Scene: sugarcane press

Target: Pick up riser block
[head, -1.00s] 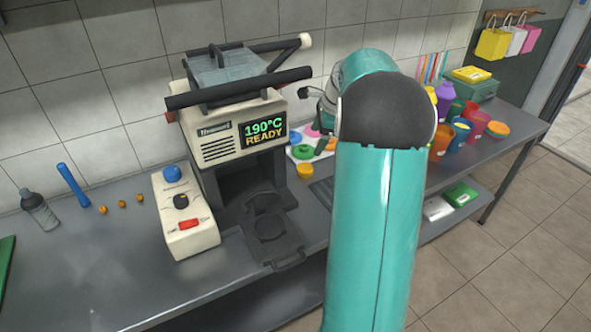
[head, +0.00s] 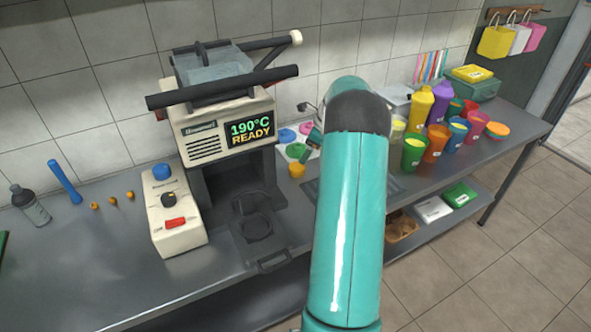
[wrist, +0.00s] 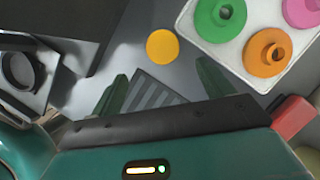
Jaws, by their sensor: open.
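I cannot tell for sure which thing is the riser block. A short yellow-orange round piece (wrist: 162,46) stands on the grey bench just beyond my fingertips in the wrist view. It also shows in the head view (head: 297,171), left of my arm. My gripper (wrist: 162,82) is open and empty, with its two dark green fingers spread apart. A dark ribbed grate (wrist: 155,93) in the bench shows between and below them. In the head view my arm hides most of the gripper. A red block-like shape (wrist: 293,115) shows at the wrist view's right edge; I cannot tell what it belongs to.
A white tray (wrist: 240,68) with green, orange and pink ring pieces lies beyond the fingers. The press (head: 222,120) stands left, its control box (head: 172,210) beside it. Colourful cups (head: 436,142) crowd the bench's right side. Bare bench (head: 100,255) lies at the front left.

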